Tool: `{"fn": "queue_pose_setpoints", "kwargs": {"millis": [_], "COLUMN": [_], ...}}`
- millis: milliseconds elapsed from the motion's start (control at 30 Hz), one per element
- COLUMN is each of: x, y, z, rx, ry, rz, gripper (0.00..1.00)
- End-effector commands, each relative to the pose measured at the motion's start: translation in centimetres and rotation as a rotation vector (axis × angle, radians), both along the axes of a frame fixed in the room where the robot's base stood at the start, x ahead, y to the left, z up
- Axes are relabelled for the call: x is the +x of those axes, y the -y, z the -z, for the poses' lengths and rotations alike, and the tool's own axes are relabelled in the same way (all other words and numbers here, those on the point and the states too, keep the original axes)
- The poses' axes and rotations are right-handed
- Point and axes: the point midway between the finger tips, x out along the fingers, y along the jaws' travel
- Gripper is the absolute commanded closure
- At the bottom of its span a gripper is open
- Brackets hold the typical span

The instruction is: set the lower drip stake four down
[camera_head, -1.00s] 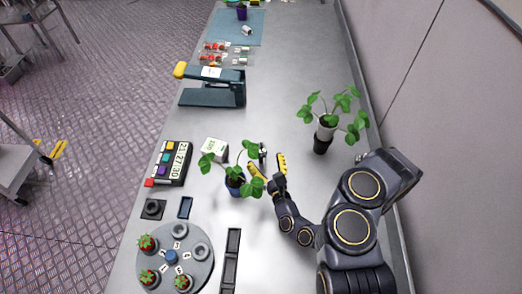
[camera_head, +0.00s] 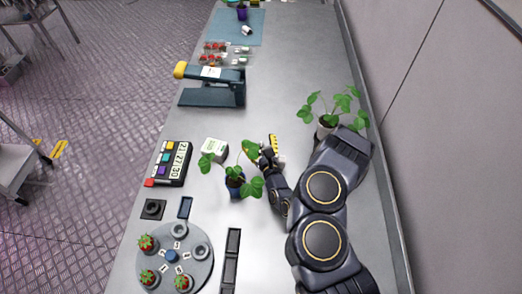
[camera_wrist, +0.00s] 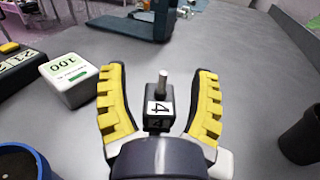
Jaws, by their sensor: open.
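The drip stake four (camera_wrist: 159,107) is a dark block with a white "4" label and a metal pin rising from its top. In the wrist view it stands between the two yellow fingers of my gripper (camera_wrist: 161,76), with a visible gap on each side. The fingers are open. Whether the stake touches the table cannot be told.
A white block (camera_wrist: 70,78) marked "100" lies to the left, beside a dark number box (camera_head: 169,163). A potted plant (camera_head: 325,128) stands to the right, partly behind my arm. A round tray (camera_head: 201,270) with strawberries is at the front left. A blue press (camera_head: 212,95) stands farther back.

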Motion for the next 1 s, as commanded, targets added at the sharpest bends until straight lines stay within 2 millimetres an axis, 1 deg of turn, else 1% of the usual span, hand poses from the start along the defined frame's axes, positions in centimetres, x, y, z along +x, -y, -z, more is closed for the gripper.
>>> {"fn": "queue_pose_setpoints", "kwargs": {"millis": [100, 133, 167, 200, 233, 267, 433, 467, 667, 767, 867, 1000], "x": [0.0, 0.0, 0.0, 0.0, 0.0, 0.0, 0.0, 0.0, 0.0, 0.0, 0.0, 0.1], "y": [0.0, 0.0, 0.0, 0.0, 0.0, 0.0, 0.0, 0.0, 0.0, 0.1, 0.1, 0.2], "z": [0.0, 0.0, 0.0, 0.0, 0.0, 0.0, 0.0, 0.0, 0.0, -0.4, -1.1, -3.3], "rx": [0.0, 0.0, 0.0, 0.0, 0.0, 0.0, -0.001, -0.001, 0.0, 0.0, 0.001, 0.004], "ry": [-0.001, -0.001, -0.001, -0.001, -0.001, -0.001, -0.001, -0.001, -0.001, -0.002, -0.003, 0.003], "rz": [0.0, 0.0, 0.0, -0.001, -0.001, -0.001, -0.001, -0.001, 0.0, 0.001, 0.003, 0.006], "gripper": [0.39, 0.43, 0.55, 0.71, 0.84, 0.94, 0.95, 0.99, 0.99, 0.99, 0.99, 0.99]}}
